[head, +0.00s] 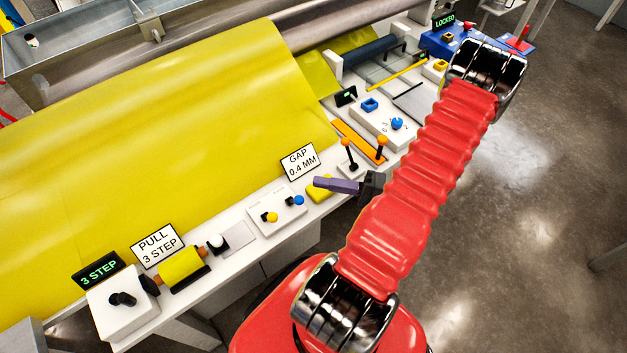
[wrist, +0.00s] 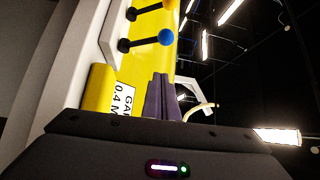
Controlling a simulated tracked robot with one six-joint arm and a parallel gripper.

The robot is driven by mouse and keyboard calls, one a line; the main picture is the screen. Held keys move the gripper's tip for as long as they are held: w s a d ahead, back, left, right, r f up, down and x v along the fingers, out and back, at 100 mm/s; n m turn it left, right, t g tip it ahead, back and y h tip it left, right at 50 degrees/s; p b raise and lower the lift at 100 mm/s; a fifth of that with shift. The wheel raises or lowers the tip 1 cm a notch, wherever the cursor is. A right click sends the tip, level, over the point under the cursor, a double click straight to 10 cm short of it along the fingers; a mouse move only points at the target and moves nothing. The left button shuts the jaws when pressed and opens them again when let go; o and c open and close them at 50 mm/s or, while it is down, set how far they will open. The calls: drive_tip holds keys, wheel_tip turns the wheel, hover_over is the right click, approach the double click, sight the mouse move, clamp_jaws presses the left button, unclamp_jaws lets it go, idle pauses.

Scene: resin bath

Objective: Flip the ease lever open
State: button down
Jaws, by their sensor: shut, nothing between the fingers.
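No label in view names the ease lever, so I cannot tell which lever it is. A lever with a blue knob (head: 298,200) and one with a yellow knob (head: 271,216) stand on a white plate; the blue knob (wrist: 165,37) also shows in the wrist view.
The GAP 0.4 MM sign (head: 300,161) stands just behind my gripper. A white box with blue knobs (head: 383,122) is to the right, a yellow roller (head: 182,268) to the left. The yellow sheet (head: 170,120) rises behind the bench.

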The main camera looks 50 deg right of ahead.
drive_tip(key=s+d+f, duration=0.1)
drive_tip(key=s, duration=0.1)
drive_tip(key=s+d+f, duration=0.1)
drive_tip(key=s+d, duration=0.1)
drive_tip(key=shift+f, duration=0.1)
idle(0.7)
